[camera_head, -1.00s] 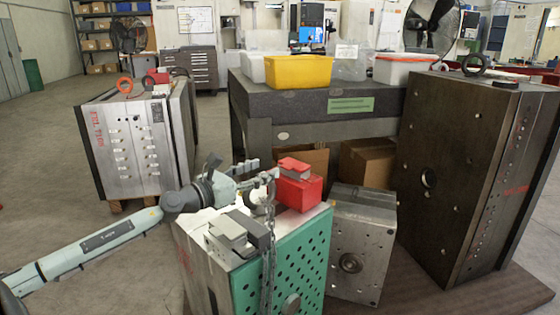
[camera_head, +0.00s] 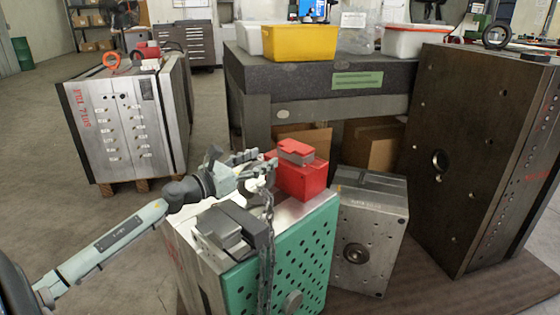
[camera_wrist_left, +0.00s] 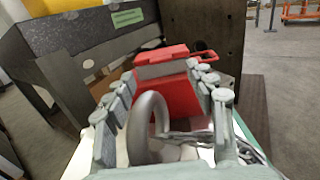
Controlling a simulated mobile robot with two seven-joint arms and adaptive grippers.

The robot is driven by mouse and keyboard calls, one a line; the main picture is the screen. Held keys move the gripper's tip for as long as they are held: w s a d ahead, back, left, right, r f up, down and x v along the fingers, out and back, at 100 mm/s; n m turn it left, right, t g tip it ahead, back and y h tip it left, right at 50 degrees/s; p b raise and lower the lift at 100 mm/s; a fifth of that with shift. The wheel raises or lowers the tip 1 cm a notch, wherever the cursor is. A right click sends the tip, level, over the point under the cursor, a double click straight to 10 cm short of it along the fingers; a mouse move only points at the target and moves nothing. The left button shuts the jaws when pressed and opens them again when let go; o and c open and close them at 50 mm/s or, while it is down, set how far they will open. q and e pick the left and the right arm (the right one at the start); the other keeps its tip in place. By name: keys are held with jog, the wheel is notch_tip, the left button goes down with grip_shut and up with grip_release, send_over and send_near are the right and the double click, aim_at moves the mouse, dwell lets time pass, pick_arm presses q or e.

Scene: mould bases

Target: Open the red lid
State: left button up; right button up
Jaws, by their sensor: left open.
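A red box (camera_head: 305,182) stands on the back of the green-faced mould base (camera_head: 295,245). Its red lid (camera_head: 296,147), with a grey band along the side, lies closed on top. My left gripper (camera_head: 256,165) is open and empty, just left of the box. In the left wrist view the box (camera_wrist_left: 178,95) and its lid (camera_wrist_left: 160,53) show beyond and between the fingertips of my left gripper (camera_wrist_left: 166,86). I cannot tell whether a finger touches the box. My right gripper is not in view.
A metal lifting ring (camera_wrist_left: 147,125) stands between the fingers. A chain (camera_head: 267,245) hangs down the green face. Grey blocks (camera_head: 225,228) lie at the near edge. A smaller mould base (camera_head: 365,240) and a tall dark one (camera_head: 480,150) stand right. A granite table (camera_head: 300,85) stands behind.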

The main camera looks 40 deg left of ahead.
aim_at(285, 151)
pick_arm(q)
jog(key=w, duration=0.2)
jog(key=w+p, duration=0.1)
jog(key=w, duration=0.1)
jog(key=w+d, duration=0.1)
jog(key=w, duration=0.1)
jog(key=shift+w+f, duration=0.2)
jog(key=shift+f, duration=0.2)
jog(key=shift+w+d+f, duration=0.1)
jog(key=shift+w+d, duration=0.1)
jog(key=shift+w, duration=0.35)
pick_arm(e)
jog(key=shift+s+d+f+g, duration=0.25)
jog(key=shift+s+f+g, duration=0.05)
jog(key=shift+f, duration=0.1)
pick_arm(q)
jog(key=shift+c, duration=0.6)
grip_shut()
